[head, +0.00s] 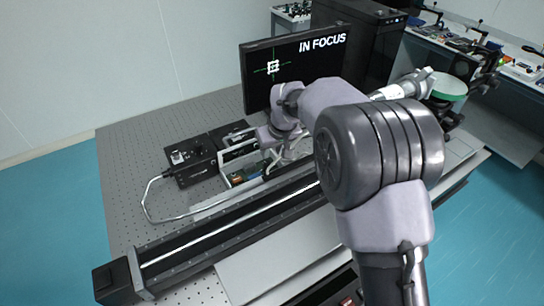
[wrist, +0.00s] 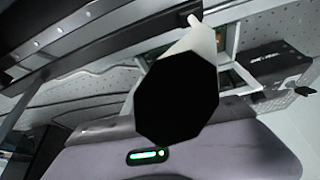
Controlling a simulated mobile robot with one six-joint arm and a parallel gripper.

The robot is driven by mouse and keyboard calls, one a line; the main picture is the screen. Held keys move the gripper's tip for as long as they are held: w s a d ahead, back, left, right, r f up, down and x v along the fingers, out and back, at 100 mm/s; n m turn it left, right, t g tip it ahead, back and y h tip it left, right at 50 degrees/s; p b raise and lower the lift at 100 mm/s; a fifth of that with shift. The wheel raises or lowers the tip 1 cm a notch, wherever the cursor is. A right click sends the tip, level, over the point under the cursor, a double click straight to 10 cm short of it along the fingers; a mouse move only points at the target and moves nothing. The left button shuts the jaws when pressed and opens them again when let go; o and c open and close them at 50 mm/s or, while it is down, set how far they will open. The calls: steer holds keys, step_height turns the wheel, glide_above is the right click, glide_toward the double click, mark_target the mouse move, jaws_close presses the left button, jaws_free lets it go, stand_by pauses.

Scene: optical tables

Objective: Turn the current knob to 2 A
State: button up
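A black instrument box (head: 190,158) with small fittings on its top stands on the perforated table, left of my arm in the head view. I cannot make out which fitting is the current knob, or any reading. My gripper (head: 284,152) is low over the table at the open metal-framed unit, right of that box. Its fingers are too small and overlapped to tell open from shut. In the wrist view a white tube with a black eight-sided end fills the middle and hides what lies behind. A black box (wrist: 277,64) with unreadable white lettering shows at the right.
A monitor (head: 295,65) reading "IN FOCUS" stands behind my gripper. The metal-framed unit (head: 226,172) holds small parts. A silver cable (head: 146,200) loops at the left. A long black rail (head: 225,235) crosses the front. The table's left side (head: 125,150) is clear.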

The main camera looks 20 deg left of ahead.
mark_target(268, 163)
steer(key=b+x, duration=0.1)
steer(key=x, duration=0.7)
steer(key=shift+a+f+b, duration=0.15)
steer(key=shift+f+b, duration=0.15)
steer(key=shift+b, duration=0.05)
jaws_close()
